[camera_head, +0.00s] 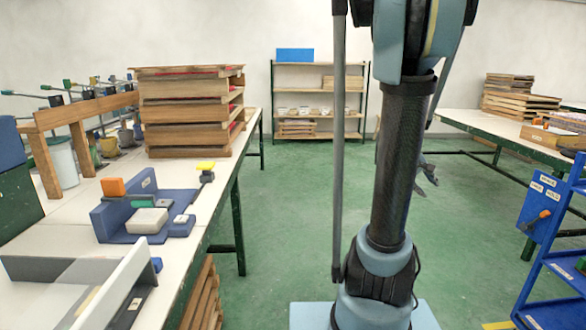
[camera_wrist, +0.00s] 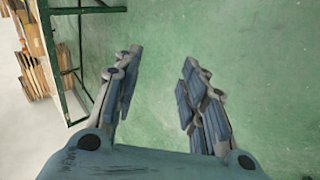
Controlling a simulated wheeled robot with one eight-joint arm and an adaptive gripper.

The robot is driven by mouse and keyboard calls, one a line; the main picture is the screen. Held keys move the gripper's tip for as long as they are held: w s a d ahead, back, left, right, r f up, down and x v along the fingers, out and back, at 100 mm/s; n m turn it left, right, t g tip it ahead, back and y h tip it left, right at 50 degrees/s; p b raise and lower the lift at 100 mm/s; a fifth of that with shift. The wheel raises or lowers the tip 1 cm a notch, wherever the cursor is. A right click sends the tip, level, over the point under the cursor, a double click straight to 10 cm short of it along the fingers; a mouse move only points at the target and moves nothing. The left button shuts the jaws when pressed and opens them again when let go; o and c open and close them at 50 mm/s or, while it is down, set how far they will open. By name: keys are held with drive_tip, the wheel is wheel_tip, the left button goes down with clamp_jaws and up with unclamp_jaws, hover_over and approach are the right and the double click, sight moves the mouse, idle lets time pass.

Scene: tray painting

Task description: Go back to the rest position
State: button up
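My gripper (camera_wrist: 157,85) is open and empty in the wrist view, its two fingers apart with bare green floor (camera_wrist: 160,35) behind them. In the head view only a small part of my gripper (camera_head: 428,172) shows to the right of my arm, above the floor between the two tables. The rest of it is hidden behind the arm. It touches nothing that I can see.
The left table (camera_head: 60,235) holds stacked wooden trays (camera_head: 190,115), a blue holder (camera_head: 112,222) and a rack of tools. A right table (camera_head: 470,122) and a blue cart (camera_head: 545,270) stand to the right. Shelves (camera_head: 318,116) are at the back. The green floor between is clear.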

drive_tip(key=s+a+f+m+y, duration=0.1)
drive_tip(key=s+a+f+y, duration=0.3)
drive_tip(key=s+a, duration=0.6)
drive_tip(key=s+a+f+m+g+y, duration=0.1)
drive_tip(key=s+a+f+y, duration=0.3)
drive_tip(key=s+a, duration=0.6)
drive_tip(key=a, duration=0.7)
drive_tip(key=shift+s+a+m, duration=0.2)
drive_tip(key=shift+s+m, duration=0.05)
drive_tip(key=shift+m, duration=0.05)
drive_tip(key=shift+f, duration=0.1)
